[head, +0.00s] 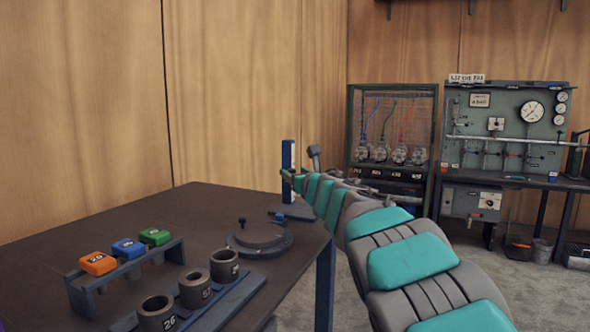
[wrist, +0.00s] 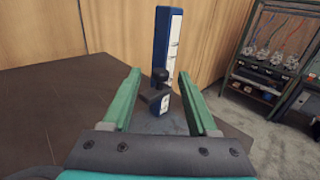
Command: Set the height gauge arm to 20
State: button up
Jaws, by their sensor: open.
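The height gauge (head: 288,168) is a blue upright post with a white scale face, standing near the far right corner of the dark table. It also shows in the wrist view (wrist: 167,45), straight ahead of my gripper. Its dark arm with a black knob (wrist: 159,78) sits on the lower part of the post. My gripper (wrist: 161,92) is open, with one green finger on each side of the knob in the picture; I see no contact. In the head view my arm hides part of the gauge and its base. The scale numbers are too small to read.
On the table are a round dark flange (head: 260,240), a rack with orange, blue and green numbered blocks (head: 123,250), and three numbered dark sockets (head: 195,288). A wooden wall stands behind. A green rack (head: 392,130) and a gauge panel (head: 505,125) stand beyond the table.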

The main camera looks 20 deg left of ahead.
jog(key=shift+w+a, duration=0.25)
jog(key=shift+w, duration=0.1)
jog(key=shift+c, duration=0.2)
grip_shut()
dwell(1.1)
